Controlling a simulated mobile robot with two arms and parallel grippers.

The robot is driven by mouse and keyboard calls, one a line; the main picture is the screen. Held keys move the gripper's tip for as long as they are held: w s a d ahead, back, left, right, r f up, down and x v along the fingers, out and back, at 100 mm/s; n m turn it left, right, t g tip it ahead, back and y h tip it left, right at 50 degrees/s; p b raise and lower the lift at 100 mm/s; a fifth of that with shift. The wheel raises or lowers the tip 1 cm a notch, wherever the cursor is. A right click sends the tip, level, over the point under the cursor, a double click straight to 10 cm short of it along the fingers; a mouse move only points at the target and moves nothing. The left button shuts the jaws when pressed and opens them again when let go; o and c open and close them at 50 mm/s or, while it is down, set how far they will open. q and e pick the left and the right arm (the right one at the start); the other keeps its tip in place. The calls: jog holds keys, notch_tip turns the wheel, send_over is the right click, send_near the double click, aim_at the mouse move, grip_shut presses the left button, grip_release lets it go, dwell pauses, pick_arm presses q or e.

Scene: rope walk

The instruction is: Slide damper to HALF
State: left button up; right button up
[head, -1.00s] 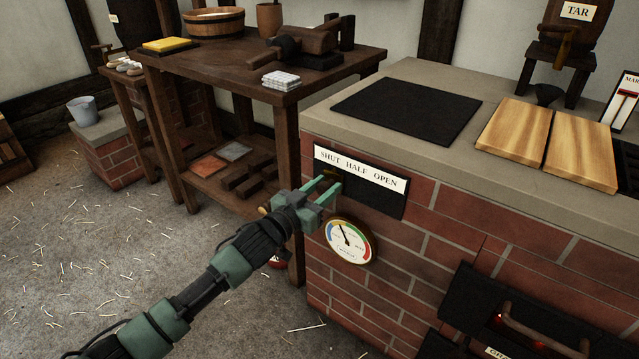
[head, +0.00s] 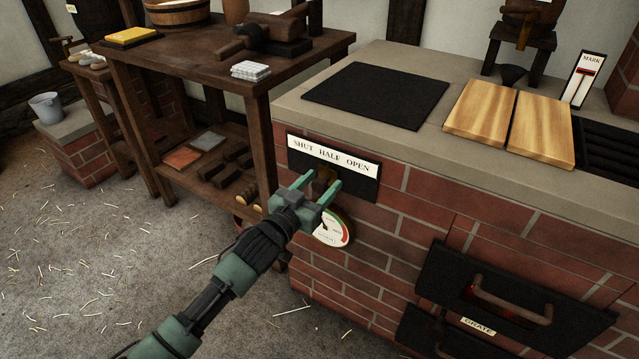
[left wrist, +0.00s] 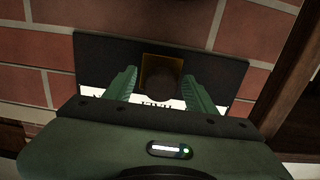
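The black damper plate (head: 365,184) is on the brick front of the stove, under a white label (head: 332,155) reading SHUT, HALF, OPEN. The brown damper knob (head: 323,175) stands below the label, close to HALF. In the left wrist view the dark knob (left wrist: 165,88) sits in front of a brassy square, near the middle of the plate. My left gripper (head: 322,188) is open, with one finger on each side of the knob. Part of the label is hidden behind the gripper. My right gripper is not in view.
A round gauge (head: 334,230) is just below the gripper, partly covered by it. The grate door (head: 505,290) with its bar handle juts out lower right. A wooden bench (head: 190,60) stands left of the stove. The floor in front is open, with scattered straw.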

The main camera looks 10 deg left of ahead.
pick_arm(q)
jog(key=p+v, duration=0.1)
jog(key=v, duration=0.7)
jog(key=shift+p, duration=0.3)
